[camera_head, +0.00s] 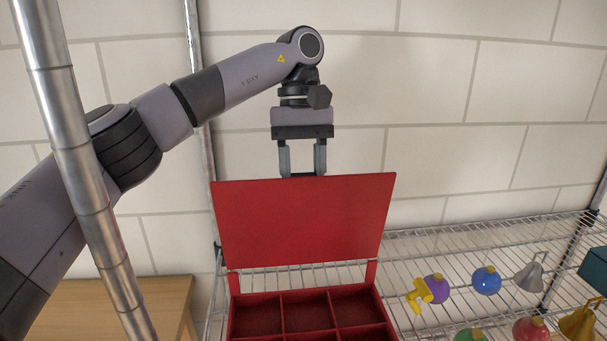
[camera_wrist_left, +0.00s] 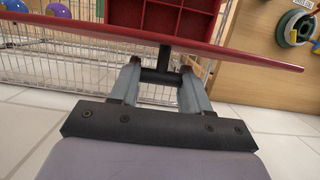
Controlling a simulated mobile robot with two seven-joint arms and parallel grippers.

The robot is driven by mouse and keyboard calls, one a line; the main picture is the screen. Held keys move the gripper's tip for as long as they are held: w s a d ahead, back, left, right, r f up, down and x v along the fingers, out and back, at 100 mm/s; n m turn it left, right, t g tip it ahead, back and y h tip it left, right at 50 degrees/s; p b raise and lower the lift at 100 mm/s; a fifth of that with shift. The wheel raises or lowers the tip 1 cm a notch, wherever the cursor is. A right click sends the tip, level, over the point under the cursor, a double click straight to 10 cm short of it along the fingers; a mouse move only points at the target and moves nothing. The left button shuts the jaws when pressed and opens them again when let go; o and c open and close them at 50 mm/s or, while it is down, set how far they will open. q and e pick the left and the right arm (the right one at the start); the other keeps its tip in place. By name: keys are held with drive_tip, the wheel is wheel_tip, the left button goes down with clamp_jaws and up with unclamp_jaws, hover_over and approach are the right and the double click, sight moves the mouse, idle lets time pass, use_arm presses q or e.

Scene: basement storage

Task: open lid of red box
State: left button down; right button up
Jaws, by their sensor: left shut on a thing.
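The red box (camera_head: 281,295) sits on the wire shelf, its several compartments facing up. Its red lid (camera_head: 303,219) stands raised, tilted up at the back of the box. My left gripper (camera_head: 302,174) is at the lid's top edge, fingers pointing down. In the left wrist view, my left gripper (camera_wrist_left: 160,78) is shut on the lid's dark handle (camera_wrist_left: 163,62), which joins the lid (camera_wrist_left: 235,53) by a short stem. The compartments (camera_wrist_left: 160,18) show beyond the lid's edge. The front of the box is cut off in the head view. My right gripper is not in view.
Ornaments lie on the wire shelf (camera_head: 440,243) to the right: a purple ball (camera_head: 436,288), a blue ball (camera_head: 487,281), a grey bell (camera_head: 530,275) and others. A metal post (camera_head: 75,150) stands in front of my left arm. A wooden table (camera_head: 150,302) is at lower left.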

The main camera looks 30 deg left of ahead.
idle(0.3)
use_arm(q)
drive_tip(key=c, duration=0.5)
unclamp_jaws()
drive_tip(key=shift+w+a+f, duration=0.1)
drive_tip(key=shift+f, duration=0.05)
